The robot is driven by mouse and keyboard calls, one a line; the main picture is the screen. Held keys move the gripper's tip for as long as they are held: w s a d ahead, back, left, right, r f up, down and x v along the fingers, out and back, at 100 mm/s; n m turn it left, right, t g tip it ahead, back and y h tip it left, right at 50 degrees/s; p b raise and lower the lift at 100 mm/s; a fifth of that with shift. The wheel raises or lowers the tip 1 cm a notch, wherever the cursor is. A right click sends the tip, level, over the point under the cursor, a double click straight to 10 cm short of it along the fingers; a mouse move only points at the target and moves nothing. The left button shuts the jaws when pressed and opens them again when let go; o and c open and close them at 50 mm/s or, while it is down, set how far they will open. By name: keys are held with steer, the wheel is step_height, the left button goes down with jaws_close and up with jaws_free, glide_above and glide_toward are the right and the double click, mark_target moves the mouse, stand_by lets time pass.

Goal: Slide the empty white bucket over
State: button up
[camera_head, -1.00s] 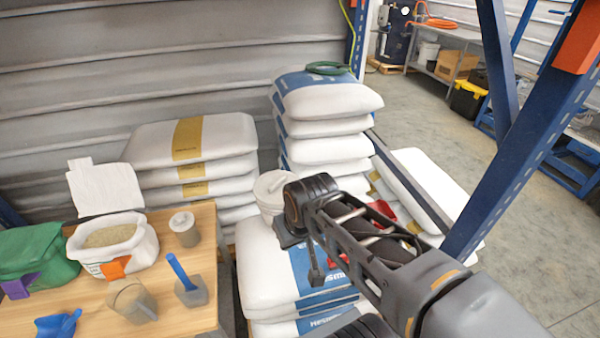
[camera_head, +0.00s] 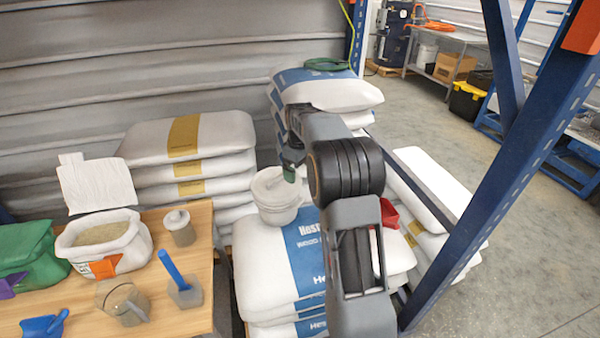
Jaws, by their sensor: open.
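A taller sack stack (camera_head: 335,92) stands behind. A red object (camera_head: 389,213) lies right of my arm. A blue rack post (camera_head: 490,170) stands at right.

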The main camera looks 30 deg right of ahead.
mark_target(300, 203)
steer(key=shift+w+d+f, duration=0.35)
steer(key=shift+d+f, duration=0.05)
steer(key=shift+f, duration=0.1)
step_height(300, 203, down, 14)
steer(key=shift+r, duration=0.1)
stand_by(0.5)
steer(key=c, duration=1.2)
steer(key=shift+c, duration=0.2)
steer(key=shift+a, duration=0.1)
